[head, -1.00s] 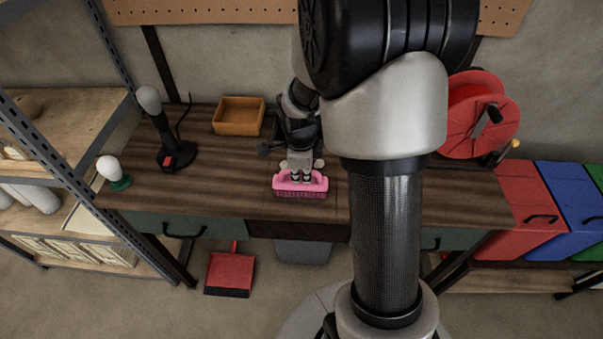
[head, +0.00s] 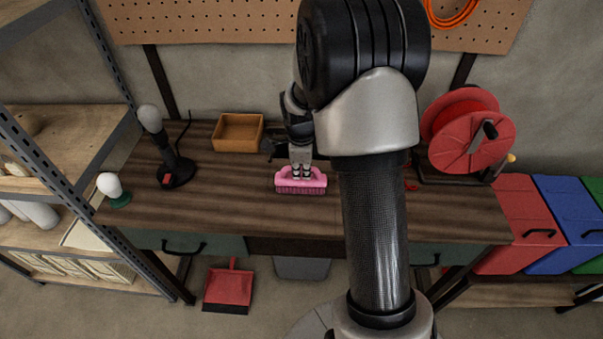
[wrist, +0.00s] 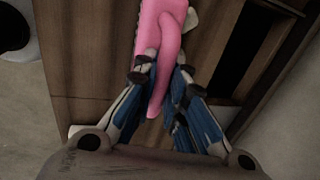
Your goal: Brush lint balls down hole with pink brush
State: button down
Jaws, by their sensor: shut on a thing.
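The pink brush (head: 301,180) is upright on the wooden workbench, bristles down, at the middle of the top. My gripper (head: 301,172) is shut on its handle from above. In the wrist view the pink brush (wrist: 160,40) runs between the two fingers of my gripper (wrist: 164,76). A pale lump (wrist: 191,19) shows beside the brush there, and another pale patch lies at lower left; they may be lint balls. No lint ball is clear in the head view. A dark opening (wrist: 243,48) shows in the wrist view; I cannot tell if it is the hole.
A wooden tray (head: 238,133), a black joystick-like stand (head: 172,165) and a white-topped green item (head: 112,187) are on the left. A red reel (head: 470,140) stands right. A grey bin (head: 302,268) and red dustpan (head: 229,287) are below the bench front.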

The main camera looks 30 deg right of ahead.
jog(key=w+d+p, duration=0.3)
jog(key=w+d, duration=0.4)
jog(key=w, duration=0.4)
jog(key=shift+w+d, duration=0.15)
jog(key=shift+d, duration=0.2)
dwell(0.6)
jog(key=shift+r, duration=0.15)
dwell(0.6)
jog(key=s+a+r+p, duration=0.3)
jog(key=s+r, duration=0.1)
jog(key=r, duration=0.3)
jog(key=shift+r+p, duration=0.35)
jog(key=shift+s, duration=0.1)
dwell(1.2)
